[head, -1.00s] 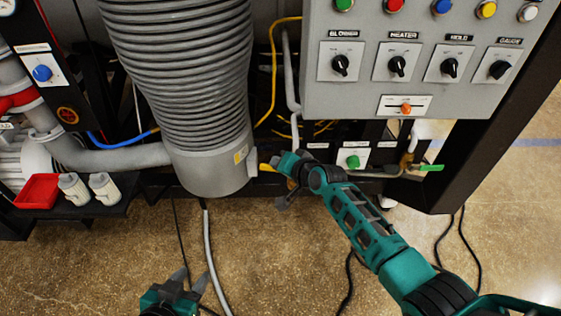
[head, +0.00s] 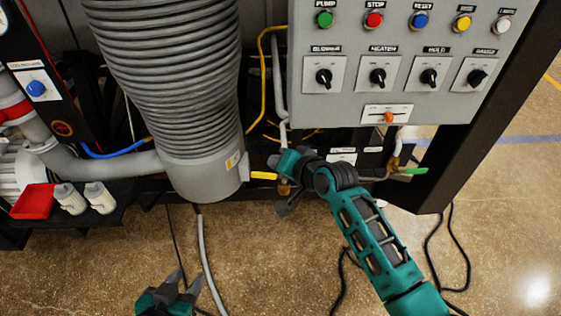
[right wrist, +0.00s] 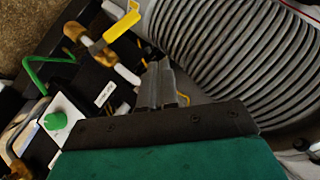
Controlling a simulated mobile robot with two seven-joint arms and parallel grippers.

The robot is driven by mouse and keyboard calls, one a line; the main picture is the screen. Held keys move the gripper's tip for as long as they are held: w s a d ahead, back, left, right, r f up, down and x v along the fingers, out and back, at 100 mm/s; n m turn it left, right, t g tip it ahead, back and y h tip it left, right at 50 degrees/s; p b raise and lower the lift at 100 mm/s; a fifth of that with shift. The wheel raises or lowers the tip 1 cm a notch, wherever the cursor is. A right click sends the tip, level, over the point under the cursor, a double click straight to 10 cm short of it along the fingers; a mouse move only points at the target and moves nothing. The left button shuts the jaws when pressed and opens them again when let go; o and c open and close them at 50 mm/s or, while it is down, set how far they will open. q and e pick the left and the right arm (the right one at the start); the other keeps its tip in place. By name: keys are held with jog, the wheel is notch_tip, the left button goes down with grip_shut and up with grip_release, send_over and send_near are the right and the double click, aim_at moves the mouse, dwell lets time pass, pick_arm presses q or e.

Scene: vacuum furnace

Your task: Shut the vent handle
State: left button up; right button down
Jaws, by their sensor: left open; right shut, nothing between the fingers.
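A yellow lever handle (head: 263,175) sticks out sideways to the left, low beside the wide ribbed hose; it also shows in the right wrist view (right wrist: 117,27) on a brass valve. A green lever handle (head: 413,171) is at the lower right of the head view and also shows in the right wrist view (right wrist: 47,66). I cannot read which one is the vent. My right gripper (right wrist: 160,85) is shut and empty, beside the yellow handle and apart from it in the wrist view. My left gripper (head: 183,288) is open and empty, low above the floor.
The grey control panel (head: 420,60) with buttons and knobs overhangs the valves. The ribbed hose (head: 170,80) stands left of my right gripper. A red tray (head: 33,201) and white bottles sit on a ledge at left. Cables lie on the open floor.

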jog(key=shift+s+d+r, duration=0.2)
jog(key=shift+s+r, duration=0.65)
jog(key=shift+s, duration=0.05)
